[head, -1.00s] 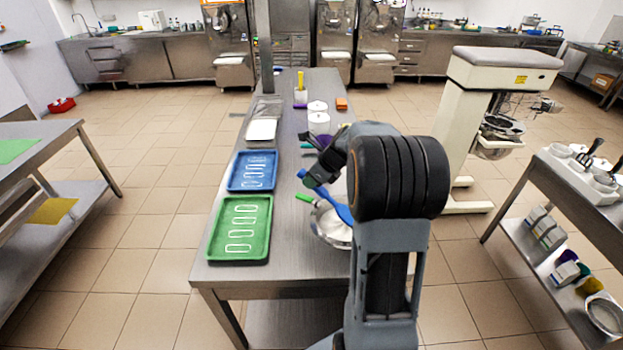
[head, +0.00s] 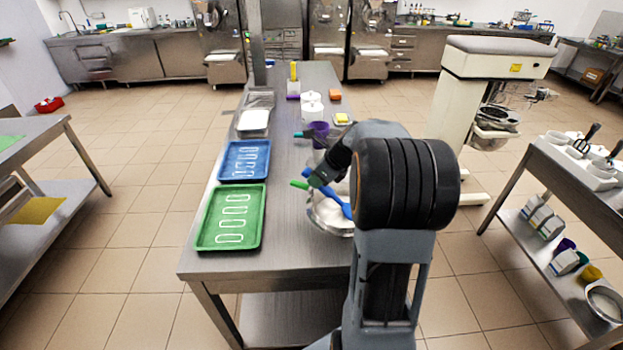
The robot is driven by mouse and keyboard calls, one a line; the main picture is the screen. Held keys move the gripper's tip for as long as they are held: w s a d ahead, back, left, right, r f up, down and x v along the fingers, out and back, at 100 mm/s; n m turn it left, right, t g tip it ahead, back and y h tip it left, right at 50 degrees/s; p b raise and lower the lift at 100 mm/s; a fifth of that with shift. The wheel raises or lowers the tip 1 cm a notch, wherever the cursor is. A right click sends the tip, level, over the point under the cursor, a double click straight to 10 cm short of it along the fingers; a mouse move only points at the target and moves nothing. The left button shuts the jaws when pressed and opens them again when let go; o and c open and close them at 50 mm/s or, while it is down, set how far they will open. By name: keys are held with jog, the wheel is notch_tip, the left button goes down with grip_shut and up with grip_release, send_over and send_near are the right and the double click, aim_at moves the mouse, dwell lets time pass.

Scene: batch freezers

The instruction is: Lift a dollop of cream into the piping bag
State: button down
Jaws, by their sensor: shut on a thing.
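A metal bowl (head: 325,219) with white cream in it stands on the long steel table, partly hidden by my arm. My gripper (head: 318,180) is shut on a blue spatula (head: 337,204), whose lower part slants down to the right over the bowl. I cannot tell whether its end touches the cream. A green handle (head: 299,184) shows just left of my gripper, at the bowl's upper left. A purple cup-like thing (head: 319,129) stands behind my gripper. I cannot make out the piping bag for certain.
A green tray (head: 199,242) and a blue tray (head: 224,174), both with white outlines, lie left of the bowl. White containers (head: 312,105), a yellow item (head: 342,118) and an orange block (head: 333,97) stand farther back. A steel post (head: 254,45) rises at the table's far left.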

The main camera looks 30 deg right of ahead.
aim_at(306, 169)
jog(key=shift+s+d+f, duration=0.15)
jog(key=shift+s+d, duration=0.1)
jog(key=shift+s, duration=0.15)
jog(key=shift+r+p, duration=0.2)
jog(key=shift+p, duration=0.15)
jog(key=p, duration=0.2)
jog(key=shift+w+a+f+g+p, duration=0.25)
jog(key=shift+w+f+g+p, duration=0.05)
jog(key=shift+w+f+g, duration=0.1)
jog(key=r+p, duration=0.4)
jog(key=w+r+p, duration=0.1)
jog(key=r+p, duration=0.1)
jog(key=shift+a+r+p, duration=0.25)
jog(key=shift+a+p, duration=0.05)
jog(key=shift+p, duration=0.05)
jog(key=shift+w+a+f+g+h+p, duration=0.35)
jog(key=shift+g+h+p, duration=0.25)
jog(key=shift+p, duration=0.6)
jog(key=shift+w+a+f, duration=0.1)
jog(key=shift+w+f, duration=0.05)
jog(key=shift+w, duration=0.05)
jog(key=shift+w+a+f+g+h, duration=0.25)
jog(key=shift+w+g+h, duration=0.15)
jog(key=shift+g, duration=0.1)
jog(key=shift+w+a+f+g+h, duration=0.15)
jog(key=shift+w+a+g+h, duration=0.05)
jog(key=shift+w+g+h, duration=0.25)
jog(key=shift+s, duration=0.1)
